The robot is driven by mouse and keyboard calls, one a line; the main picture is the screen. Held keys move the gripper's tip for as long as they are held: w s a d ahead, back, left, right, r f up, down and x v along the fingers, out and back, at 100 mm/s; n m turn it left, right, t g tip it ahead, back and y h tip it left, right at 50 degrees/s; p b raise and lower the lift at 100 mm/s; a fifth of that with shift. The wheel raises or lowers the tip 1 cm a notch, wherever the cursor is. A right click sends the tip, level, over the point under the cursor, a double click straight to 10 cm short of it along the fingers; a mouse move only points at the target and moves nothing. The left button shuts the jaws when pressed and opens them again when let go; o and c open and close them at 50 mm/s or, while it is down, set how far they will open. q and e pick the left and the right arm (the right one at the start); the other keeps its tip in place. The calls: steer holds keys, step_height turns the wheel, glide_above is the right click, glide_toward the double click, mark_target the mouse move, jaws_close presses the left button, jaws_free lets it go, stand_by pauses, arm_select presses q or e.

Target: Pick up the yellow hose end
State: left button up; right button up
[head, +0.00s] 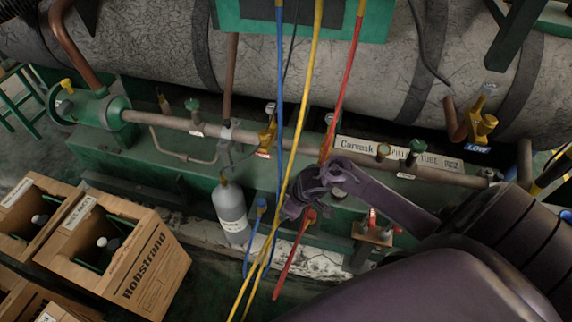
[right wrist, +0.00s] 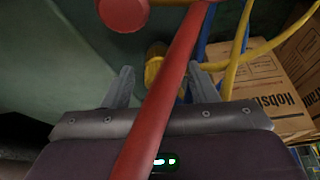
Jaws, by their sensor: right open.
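The yellow hose (head: 300,150) hangs from the top of the head view and runs down past my right gripper (head: 306,193). In the right wrist view my right gripper (right wrist: 160,78) is open, its two fingers apart. A ribbed yellow end piece (right wrist: 154,64), apparently the yellow hose end, shows ahead between the fingertips; I cannot tell whether they touch it. The red hose (right wrist: 170,95) crosses in front of the wrist camera, over the gripper. In the head view the yellow end is hidden or too small to pick out. My left gripper is not in view.
A blue hose (head: 280,80) and the red hose (head: 347,75) hang beside the yellow one. A grey cylinder (head: 231,208) stands left of the gripper. A red knob (right wrist: 123,10) is close ahead. Cardboard boxes (head: 150,265) stand at lower left; a pipe (head: 250,137) runs behind.

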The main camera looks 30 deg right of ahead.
steer(key=shift+w+f, duration=0.1)
steer(key=c, duration=1)
steer(key=shift+c, duration=0.2)
